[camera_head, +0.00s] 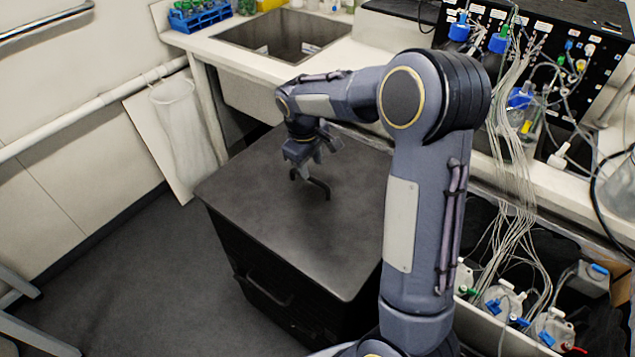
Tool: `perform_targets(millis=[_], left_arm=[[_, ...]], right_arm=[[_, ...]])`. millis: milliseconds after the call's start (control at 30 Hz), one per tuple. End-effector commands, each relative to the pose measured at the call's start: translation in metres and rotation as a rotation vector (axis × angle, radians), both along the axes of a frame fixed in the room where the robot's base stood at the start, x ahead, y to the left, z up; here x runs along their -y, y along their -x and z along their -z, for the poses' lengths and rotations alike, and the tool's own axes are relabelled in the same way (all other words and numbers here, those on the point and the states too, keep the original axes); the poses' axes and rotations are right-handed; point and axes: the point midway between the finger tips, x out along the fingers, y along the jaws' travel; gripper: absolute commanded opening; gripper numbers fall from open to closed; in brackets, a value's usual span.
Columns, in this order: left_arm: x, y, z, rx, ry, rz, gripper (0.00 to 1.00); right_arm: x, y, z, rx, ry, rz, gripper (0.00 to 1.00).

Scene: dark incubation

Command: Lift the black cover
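The black cover (265,217) lies flat as the top of a dark box (277,287) in the middle of the view. A thin black handle (317,187) stands up from the cover, toward its far side. My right gripper (306,166) points down just above and beside the handle. Its fingers look spread and I see nothing held in them. Whether a finger touches the handle cannot be told. My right arm hides the right edge of the cover. My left gripper does not show.
A bench with a sink (285,35) runs behind the box. A black instrument (545,50) with many thin tubes stands at the right, above a crate of bottles (500,300). A white pipe (95,112) runs along the left wall.

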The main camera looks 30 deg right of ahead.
Motion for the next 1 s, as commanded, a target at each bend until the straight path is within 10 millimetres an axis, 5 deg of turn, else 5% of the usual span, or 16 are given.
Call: perform_targets(millis=[633, 1000], left_arm=[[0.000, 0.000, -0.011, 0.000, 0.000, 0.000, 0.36], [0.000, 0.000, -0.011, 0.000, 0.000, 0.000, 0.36]], right_arm=[[0.010, -0.017, 0.077, -0.016, 0.024, -0.017, 0.37], [0.011, -0.017, 0.084, -0.012, 0.024, -0.018, 0.31]])
